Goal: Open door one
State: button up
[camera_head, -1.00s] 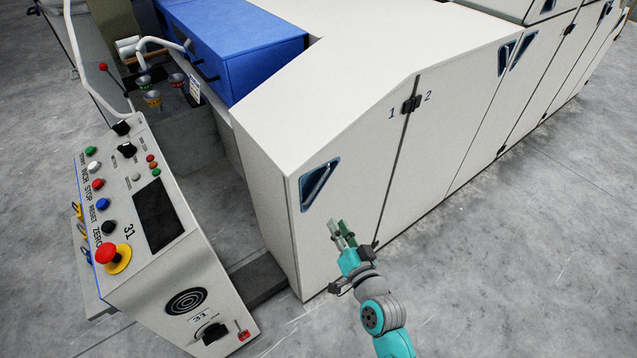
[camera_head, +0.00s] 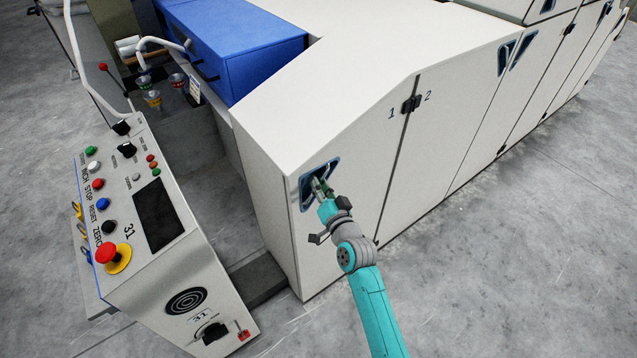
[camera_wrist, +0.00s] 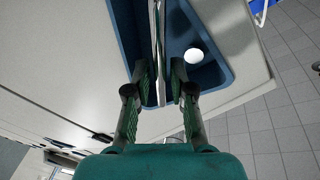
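Door one (camera_head: 372,150) is the white end panel of the machine, marked with a blue 1, and it is shut. Its dark blue triangular recess (camera_head: 307,192) is at the upper left of the panel, and it also shows in the wrist view (camera_wrist: 207,68). A thin upright handle bar (camera_wrist: 158,35) crosses the recess. My gripper (camera_head: 320,186) is at the recess and hides part of it. In the wrist view, my gripper's fingers (camera_wrist: 165,82) stand on either side of the bar, apart, with gaps showing between them and the bar.
Door two (camera_head: 447,120) adjoins on the right, with a black latch (camera_head: 411,104) at the top of the seam. A control console (camera_head: 160,230) with an emergency stop stands at the left. The grey floor (camera_head: 510,260) to the right is clear.

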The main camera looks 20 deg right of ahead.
jog(key=shift+w, duration=0.5)
grip_shut()
jog(key=shift+s, duration=0.1)
